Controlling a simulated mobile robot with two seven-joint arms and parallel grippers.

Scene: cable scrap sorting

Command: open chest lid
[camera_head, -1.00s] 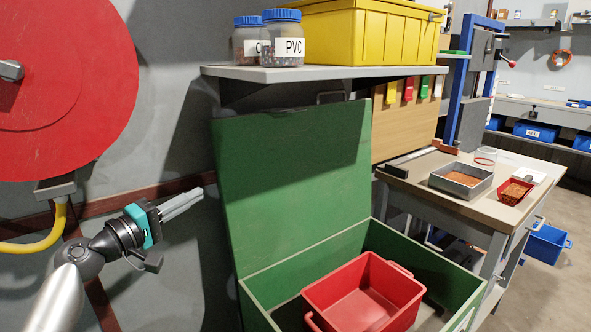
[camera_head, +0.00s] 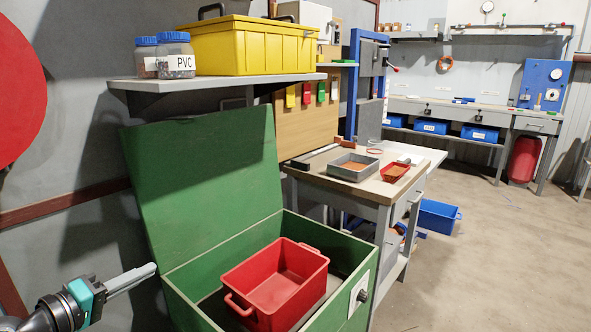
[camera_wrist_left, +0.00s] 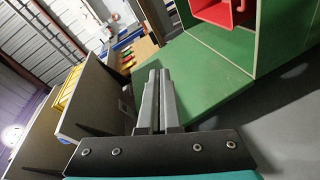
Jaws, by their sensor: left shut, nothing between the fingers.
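The green chest (camera_head: 190,292) stands against the wall with its lid (camera_head: 205,175) raised, leaning back under the shelf. A red bin (camera_head: 275,285) with handles sits inside the open chest. My left gripper (camera_head: 150,270) is shut and empty, to the left of the chest and apart from it in the head view. In the left wrist view the shut fingers (camera_wrist_left: 158,72) show in front of the green lid (camera_wrist_left: 205,85), with the red bin (camera_wrist_left: 225,12) beyond. My right gripper is not in view.
A grey shelf (camera_head: 215,82) above the lid holds a yellow crate (camera_head: 245,50) and two blue-capped jars, one labelled PVC (camera_head: 175,58). A workbench (camera_head: 385,190) with trays stands right of the chest. Open floor (camera_head: 480,270) lies at the right.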

